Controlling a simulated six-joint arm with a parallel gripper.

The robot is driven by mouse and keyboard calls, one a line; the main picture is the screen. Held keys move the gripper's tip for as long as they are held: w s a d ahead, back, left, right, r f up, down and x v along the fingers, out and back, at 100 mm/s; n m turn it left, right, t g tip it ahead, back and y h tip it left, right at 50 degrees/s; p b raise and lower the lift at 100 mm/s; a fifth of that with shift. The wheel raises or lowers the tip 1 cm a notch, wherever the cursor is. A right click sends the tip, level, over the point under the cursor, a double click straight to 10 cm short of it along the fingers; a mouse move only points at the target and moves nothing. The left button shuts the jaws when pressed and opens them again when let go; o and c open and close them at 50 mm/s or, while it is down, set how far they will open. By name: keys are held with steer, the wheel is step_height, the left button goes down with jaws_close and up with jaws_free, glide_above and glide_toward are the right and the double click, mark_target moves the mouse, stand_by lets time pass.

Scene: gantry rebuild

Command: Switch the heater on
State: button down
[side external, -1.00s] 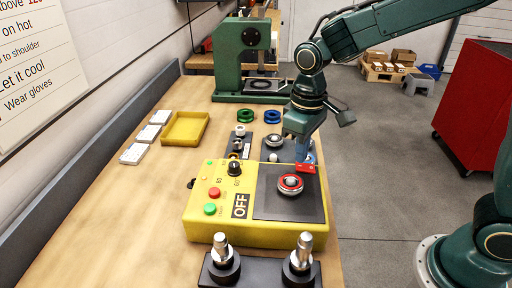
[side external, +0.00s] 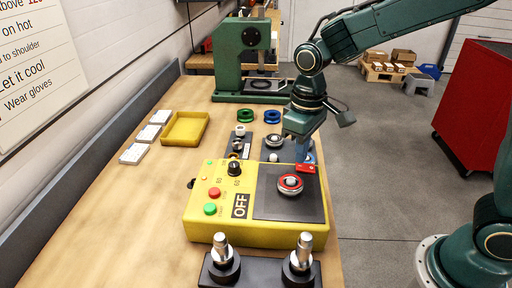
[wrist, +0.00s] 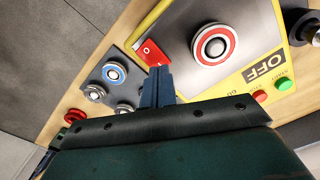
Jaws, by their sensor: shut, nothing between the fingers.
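The heater is a yellow box (side external: 200,232) with a dark plate (side external: 265,207) on its right part. Its display (side external: 240,206) reads OFF. A green button (side external: 210,209), a red button (side external: 214,192) and a black knob (side external: 235,168) sit on its left part. In the wrist view the green button (wrist: 285,84) is at the right, labelled START. A red-ringed bearing (side external: 290,184) lies on the plate. My gripper (side external: 306,158) is shut and empty over the heater's far right edge, away from the buttons. A small red tag (wrist: 152,53) shows just beyond its fingertips.
Two metal posts on black bases (side external: 222,262) stand before the heater. A yellow tray (side external: 203,128) and white cards (side external: 133,153) lie left. Bench left of the heater is clear.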

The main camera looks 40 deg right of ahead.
mark_target(304, 167)
steer(key=shift+f, duration=0.9)
stand_by(0.7)
steer(key=shift+r, duration=3.55)
steer(key=s+d+r+m+t, duration=0.1)
steer(key=s+d+t, duration=0.1)
steer(key=s, duration=0.4)
steer(key=s+d+r+m+t, duration=0.1)
steer(key=s+d+r, duration=0.1)
steer(key=s, duration=0.4)
steer(key=s+d+r+m+t, duration=0.1)
steer(key=s+d+t, duration=0.1)
steer(key=s+d, duration=0.2)
steer(key=shift+s+d+r+t, duration=0.3)
steer(key=shift+s+r, duration=0.1)
steer(key=shift+s, duration=0.85)
